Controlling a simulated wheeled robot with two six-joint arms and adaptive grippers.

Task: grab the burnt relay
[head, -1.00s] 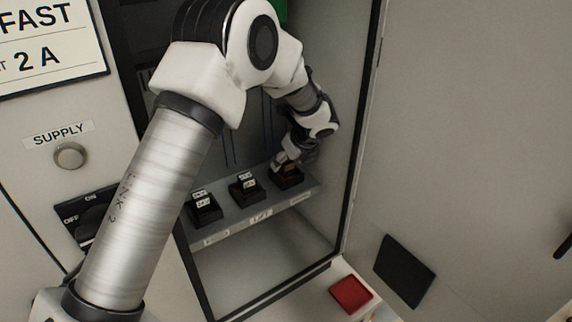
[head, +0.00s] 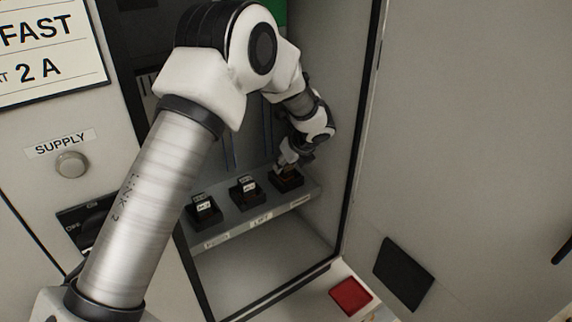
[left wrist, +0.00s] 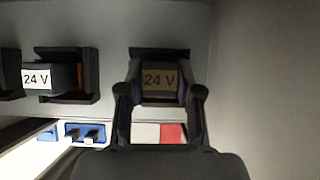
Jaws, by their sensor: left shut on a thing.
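The burnt relay (left wrist: 160,80) has a browned 24 V label and sits in or just at its black socket (left wrist: 160,53) at the right end of the shelf. My left gripper (left wrist: 160,95) is shut on it, one finger on each side. In the head view my left gripper (head: 287,165) is at the rightmost socket (head: 286,182), and the relay is mostly hidden there. I cannot tell how deep the relay sits. My right gripper is not in view.
Two other relays with white labels, the left one (head: 204,206) and the middle one (head: 247,187), stand in sockets on the shelf. The cabinet wall (left wrist: 260,80) is close on the right.

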